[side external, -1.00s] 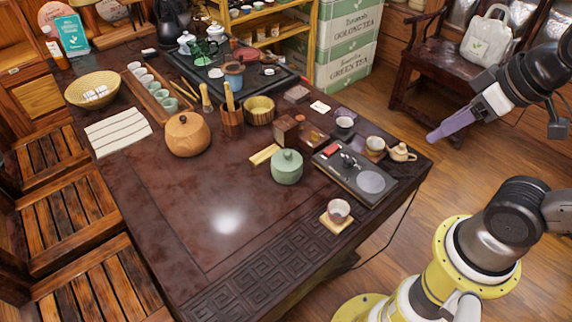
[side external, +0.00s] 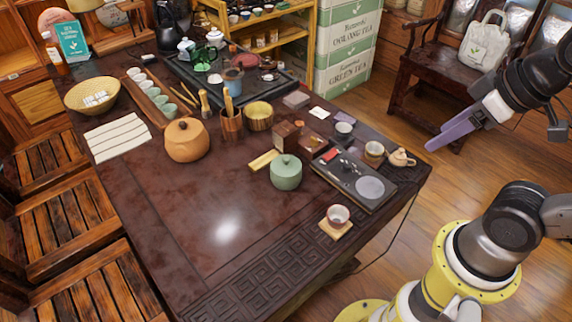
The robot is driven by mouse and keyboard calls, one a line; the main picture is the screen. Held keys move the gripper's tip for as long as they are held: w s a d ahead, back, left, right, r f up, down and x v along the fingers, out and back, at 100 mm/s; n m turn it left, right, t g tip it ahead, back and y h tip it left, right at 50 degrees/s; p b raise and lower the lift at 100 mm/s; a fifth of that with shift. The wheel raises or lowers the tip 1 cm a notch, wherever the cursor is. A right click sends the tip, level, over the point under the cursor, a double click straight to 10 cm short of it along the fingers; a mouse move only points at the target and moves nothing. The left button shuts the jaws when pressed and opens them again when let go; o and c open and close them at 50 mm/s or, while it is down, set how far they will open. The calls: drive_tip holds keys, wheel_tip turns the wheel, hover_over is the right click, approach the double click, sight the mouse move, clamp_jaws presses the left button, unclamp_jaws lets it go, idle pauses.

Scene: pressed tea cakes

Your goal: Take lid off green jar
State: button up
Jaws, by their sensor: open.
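The green jar (side external: 286,176) stands upright on the dark table, right of the middle. Its green lid (side external: 286,161) with a small round knob sits on top of it. My gripper (side external: 430,147) is at the right, beyond the table's right edge and well apart from the jar. Its purple-tipped fingers point left and slightly down, with nothing seen between them; the fingers overlap in this view.
An orange lidded jar (side external: 187,141) stands left of the green jar. A black tray (side external: 352,186), a cup on a coaster (side external: 337,216), a small teapot (side external: 401,157) and wooden boxes (side external: 287,136) surround its right side. The table's front left (side external: 200,240) is clear.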

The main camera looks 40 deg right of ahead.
drive_tip(key=w+r+n, duration=0.3)
drive_tip(key=r+n, duration=0.1)
drive_tip(key=n+g, duration=0.6)
drive_tip(key=n, duration=0.5)
hover_over(286, 158)
drive_tip(key=f, duration=2.1)
drive_tip(key=shift+s+d, duration=0.2)
drive_tip(key=shift+s, duration=0.2)
drive_tip(key=shift+w+a+f, duration=0.1)
drive_tip(key=shift+w+f, duration=0.1)
drive_tip(key=shift+f, duration=1.3)
drive_tip(key=shift+w+a+f, duration=0.1)
drive_tip(key=shift+w+f, duration=0.1)
drive_tip(key=shift+f, duration=1.25)
clamp_jaws()
